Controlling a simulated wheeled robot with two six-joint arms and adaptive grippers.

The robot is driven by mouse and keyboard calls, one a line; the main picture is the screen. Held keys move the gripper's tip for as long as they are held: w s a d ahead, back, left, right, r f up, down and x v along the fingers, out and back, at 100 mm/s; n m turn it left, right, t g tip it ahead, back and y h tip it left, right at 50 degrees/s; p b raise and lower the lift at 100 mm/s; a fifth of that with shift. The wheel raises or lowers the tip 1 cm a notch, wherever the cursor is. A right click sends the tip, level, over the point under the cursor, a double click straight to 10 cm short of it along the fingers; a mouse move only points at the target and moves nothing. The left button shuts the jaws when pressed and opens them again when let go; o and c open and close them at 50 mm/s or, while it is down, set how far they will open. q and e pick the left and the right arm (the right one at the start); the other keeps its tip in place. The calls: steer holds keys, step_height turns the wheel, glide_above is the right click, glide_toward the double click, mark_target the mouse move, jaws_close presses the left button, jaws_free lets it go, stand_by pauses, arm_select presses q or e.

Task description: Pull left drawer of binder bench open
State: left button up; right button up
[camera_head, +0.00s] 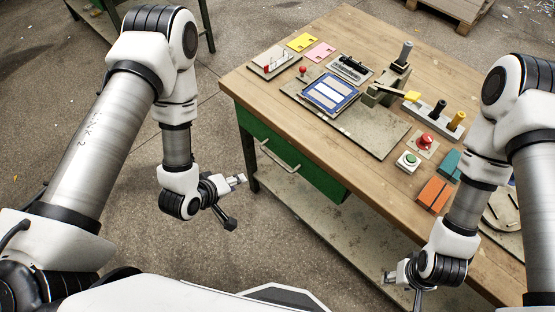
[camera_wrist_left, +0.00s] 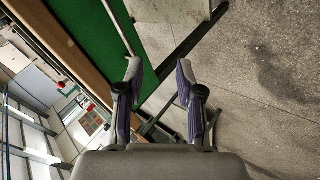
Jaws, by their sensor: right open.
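The binder bench (camera_head: 385,195) has a wooden top and a green drawer front (camera_head: 318,180) under its near edge. A pale bar handle (camera_head: 279,157) is on the left part of that front. The drawer looks flush with the bench. My left gripper (camera_head: 236,201) is open and empty, left of the handle and apart from it. In the left wrist view, the fingers (camera_wrist_left: 158,70) are spread, with the green front (camera_wrist_left: 105,38) and the handle (camera_wrist_left: 121,28) beyond and to the left. My right gripper (camera_head: 402,289) is open near the bench's front edge, lower right.
A binding fixture with a blue-framed sheet (camera_head: 331,93) sits on the bench top. Red (camera_head: 426,139) and green (camera_head: 408,160) buttons and orange (camera_head: 434,194) and teal blocks are to the right. A lower shelf (camera_head: 325,225) runs under the drawer.

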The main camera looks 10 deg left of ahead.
arm_select(q)
steer(key=w+d+f+n+t+h+b, duration=0.2)
steer(key=w+d+n+t+h+b, duration=0.1)
steer(key=w+d+t+h+b, duration=0.25)
steer(key=b, duration=0.5)
glide_toward(276, 159)
steer(key=x, duration=0.3)
steer(key=shift+y, duration=0.25)
steer(key=x, duration=0.7)
steer(key=shift+f, duration=0.25)
jaws_close()
arm_select(e)
step_height(276, 159, down, 12)
steer(key=shift+f, duration=0.15)
